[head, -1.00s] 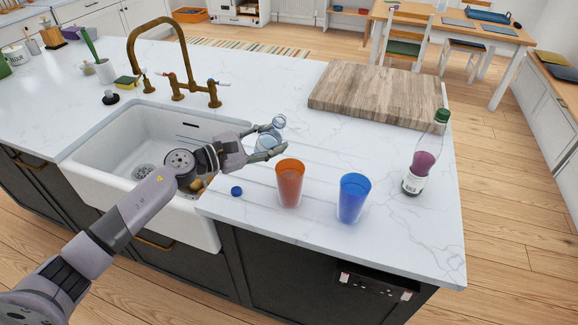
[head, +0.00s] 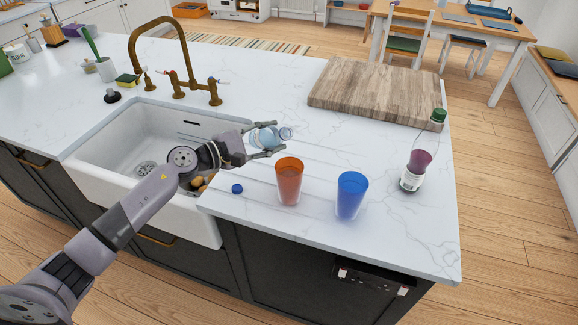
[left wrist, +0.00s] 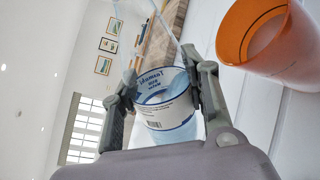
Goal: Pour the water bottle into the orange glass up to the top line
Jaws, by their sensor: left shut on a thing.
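My left gripper (head: 259,145) is shut on the clear water bottle (head: 268,136), which lies tilted near horizontal above the counter with its open neck toward the right. In the left wrist view the bottle's white and blue label (left wrist: 165,98) sits between both fingers. The orange glass (head: 289,182) stands upright on the counter, just right of and nearer than the bottle's neck; it also shows in the left wrist view (left wrist: 270,40). My right gripper is not in view.
A blue glass (head: 351,195) stands right of the orange one. A blue cap (head: 237,188) lies near the front edge. A bottle of dark red liquid (head: 414,170) stands at the right. A wooden board (head: 375,92) lies behind. The sink (head: 110,135) is left.

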